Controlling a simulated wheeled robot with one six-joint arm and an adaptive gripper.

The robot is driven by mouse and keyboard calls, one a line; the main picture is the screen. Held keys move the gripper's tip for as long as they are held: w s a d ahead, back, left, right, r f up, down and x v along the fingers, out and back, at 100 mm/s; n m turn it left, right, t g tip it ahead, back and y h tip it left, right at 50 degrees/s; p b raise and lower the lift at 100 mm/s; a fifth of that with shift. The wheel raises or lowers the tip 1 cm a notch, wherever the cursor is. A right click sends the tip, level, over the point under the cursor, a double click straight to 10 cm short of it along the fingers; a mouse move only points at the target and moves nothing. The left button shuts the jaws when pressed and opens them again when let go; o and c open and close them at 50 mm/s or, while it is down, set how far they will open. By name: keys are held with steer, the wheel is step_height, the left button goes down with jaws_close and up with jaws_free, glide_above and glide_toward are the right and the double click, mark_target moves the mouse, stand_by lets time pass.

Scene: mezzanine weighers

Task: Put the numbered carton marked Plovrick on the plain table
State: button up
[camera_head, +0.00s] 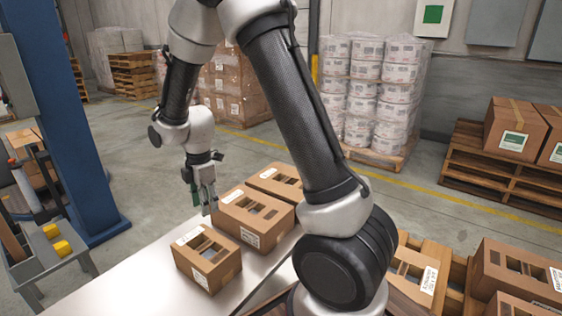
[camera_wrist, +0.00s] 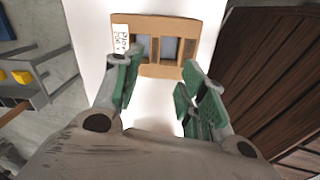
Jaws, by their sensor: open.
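Several brown cartons with slotted tops and white labels stand in view. Three stand in a row on a pale, smooth table (camera_head: 120,272): a front carton (camera_head: 208,258), a middle carton (camera_head: 262,212) and a back carton (camera_head: 285,176). The labels are too small to read in the head view, so I cannot tell which is marked Plovrick. My gripper (camera_head: 203,203) is open and empty, pointing down by the middle carton's left end.
More cartons (camera_head: 420,275) sit on wood at the lower right. A blue post (camera_head: 65,120) and a grey stand with yellow blocks (camera_head: 45,262) are left. Wrapped pallets (camera_head: 372,90) and a wooden pallet stack (camera_head: 490,165) stand behind, across open floor.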

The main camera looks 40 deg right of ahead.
steer(key=s+d+r+m+t, duration=0.1)
steer(key=s+d+r+m, duration=0.35)
steer(key=r, duration=0.35)
steer(key=s+d+r+m+t, duration=0.1)
steer(key=s+d+r+m, duration=0.4)
steer(key=r, duration=0.4)
steer(key=s+d+r+m+t, duration=0.1)
steer(key=s+m, duration=0.3)
steer(key=s, duration=0.4)
steer(key=s+d+r+m, duration=0.2)
steer(key=s+r+m, duration=0.2)
steer(key=s, duration=0.4)
steer(key=shift+d+m+t, duration=0.4)
steer(key=shift+m, duration=0.35)
steer(key=shift+w, duration=0.1)
steer(key=shift+c, duration=0.6)
